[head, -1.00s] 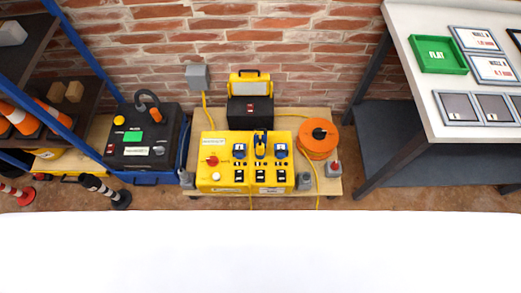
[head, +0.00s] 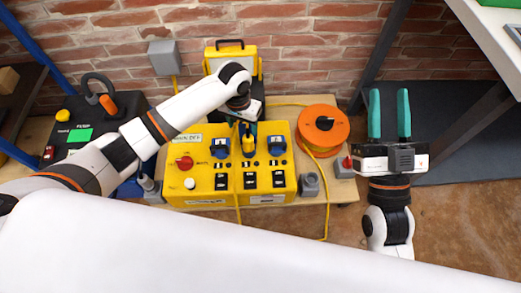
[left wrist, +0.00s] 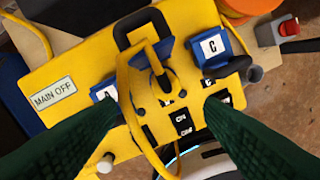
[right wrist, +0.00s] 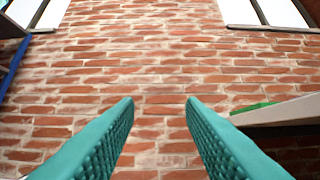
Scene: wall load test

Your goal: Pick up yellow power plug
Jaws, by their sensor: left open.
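The yellow power plug (head: 248,144) sits at the middle socket of a yellow power box (head: 205,190), between two blue socket covers. In the left wrist view the plug (left wrist: 167,81) has a yellow cable looping down from it, in front of a raised blue cover. My left gripper (head: 248,127) is over the box, close above the plug and partly hidden by its own wrist. In the left wrist view its dark green fingers are wide apart on either side of the plug, holding nothing. My right gripper (head: 389,97) is open and empty, right of the box.
An orange cable reel (head: 342,130) and grey-based red button (head: 347,163) stand right of the box. A yellow-lidded case (head: 225,53) is behind it. A black unit (head: 70,108) is left. A table leg (head: 385,45) rises at right before the brick wall (right wrist: 160,60).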

